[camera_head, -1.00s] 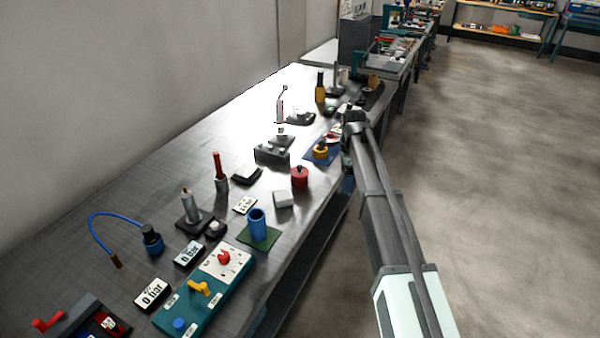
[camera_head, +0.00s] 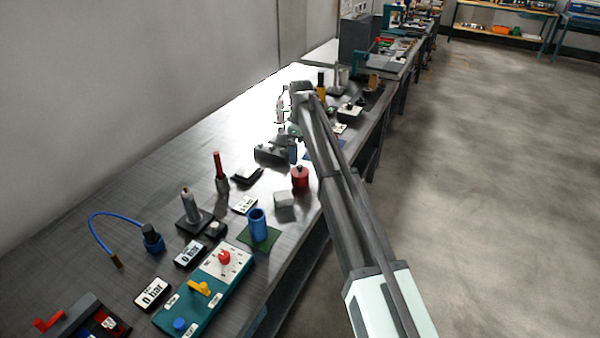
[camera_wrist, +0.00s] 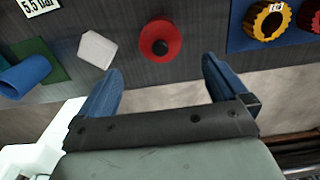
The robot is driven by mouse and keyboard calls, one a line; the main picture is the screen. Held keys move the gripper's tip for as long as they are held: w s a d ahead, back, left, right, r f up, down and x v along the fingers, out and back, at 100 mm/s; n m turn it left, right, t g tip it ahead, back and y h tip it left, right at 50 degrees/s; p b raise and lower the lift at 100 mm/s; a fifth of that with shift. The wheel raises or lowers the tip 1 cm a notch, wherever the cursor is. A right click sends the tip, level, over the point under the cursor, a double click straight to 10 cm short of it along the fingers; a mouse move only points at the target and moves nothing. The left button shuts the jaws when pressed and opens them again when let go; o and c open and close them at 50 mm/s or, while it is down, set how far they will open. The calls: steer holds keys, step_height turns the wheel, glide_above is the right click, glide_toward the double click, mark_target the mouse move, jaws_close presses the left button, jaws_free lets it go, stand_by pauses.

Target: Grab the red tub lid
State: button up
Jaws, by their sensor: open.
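The red tub (camera_head: 300,179) stands on the grey bench near its front edge, with its red lid on top and a dark knob. In the wrist view the round red lid (camera_wrist: 160,41) with its black knob shows from above, beyond and between my fingertips. My gripper (camera_wrist: 164,74) is open, with its two blue fingers apart and nothing between them. The fingers do not touch the lid. In the head view my arm reaches over the bench behind and right of the tub, and the gripper (camera_head: 292,150) is partly hidden there.
A white block (camera_wrist: 97,50) and a blue cup (camera_wrist: 24,76) lie left of the lid in the wrist view. A yellow ring-shaped knob (camera_wrist: 266,20) on a blue mat is to the right. The bench edge drops to open floor on the near side.

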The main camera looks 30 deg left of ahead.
mark_target(300, 165)
steer(key=shift+a+f, duration=0.2)
steer(key=shift+f, duration=3.6)
steer(key=shift+c, duration=0.2)
steer(key=c, duration=1.1)
